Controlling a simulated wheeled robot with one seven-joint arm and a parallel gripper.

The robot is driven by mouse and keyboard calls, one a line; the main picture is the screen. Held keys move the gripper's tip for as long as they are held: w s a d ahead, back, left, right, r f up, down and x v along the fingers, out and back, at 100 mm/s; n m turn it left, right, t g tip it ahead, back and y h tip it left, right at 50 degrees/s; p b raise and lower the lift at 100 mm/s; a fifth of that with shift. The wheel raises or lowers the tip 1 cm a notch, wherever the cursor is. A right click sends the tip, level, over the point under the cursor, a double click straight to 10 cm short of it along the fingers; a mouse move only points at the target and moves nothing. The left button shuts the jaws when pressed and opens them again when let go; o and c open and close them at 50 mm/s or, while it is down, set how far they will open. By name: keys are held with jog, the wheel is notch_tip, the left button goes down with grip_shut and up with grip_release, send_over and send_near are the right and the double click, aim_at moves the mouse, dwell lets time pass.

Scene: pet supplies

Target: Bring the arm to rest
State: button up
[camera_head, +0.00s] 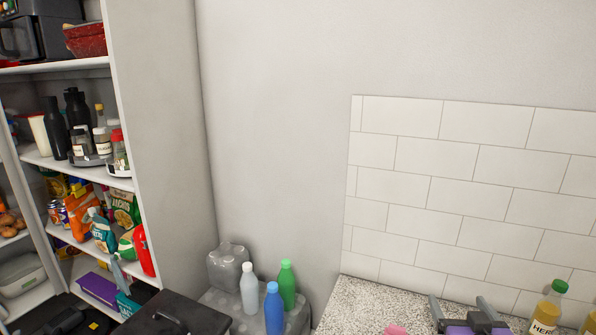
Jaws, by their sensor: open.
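My gripper (460,302) shows at the bottom edge, right of centre, in the head view. Its two grey fingers stand apart, with nothing seen held between their tips. It appears in front of the speckled counter (360,300). Something purple (458,329) shows low between the fingers; it is cut off by the frame, and I cannot tell what it is. The rest of my arm is out of view.
A herb bottle (546,312) stands right of my gripper. Blue (273,308), green (287,285) and pale (249,290) bottles stand left of the counter. A black box (165,312) is at bottom left, near full shelves (75,165). The tiled wall (470,190) lies behind.

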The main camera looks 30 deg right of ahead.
jog(key=s+a+f+n+t+y+b, duration=0.1)
jog(key=s+a+n+t+y, duration=0.15)
jog(key=s+a, duration=0.65)
jog(key=s+a+f+n+t+y+b, duration=0.1)
jog(key=s+a+f+n+t+y, duration=0.15)
jog(key=a, duration=1.15)
jog(key=s+a+f+n+g+y+b, duration=0.1)
jog(key=s+a+f+y, duration=0.1)
jog(key=s+a, duration=0.3)
jog(key=s+a+f+n+g+y+b, duration=0.1)
jog(key=s+a+f+y, duration=0.1)
jog(key=s+a, duration=0.3)
jog(key=s, duration=0.4)
jog(key=shift+s+a+f+y, duration=0.15)
jog(key=shift+s+f+y, duration=0.1)
jog(key=shift+s+y, duration=0.1)
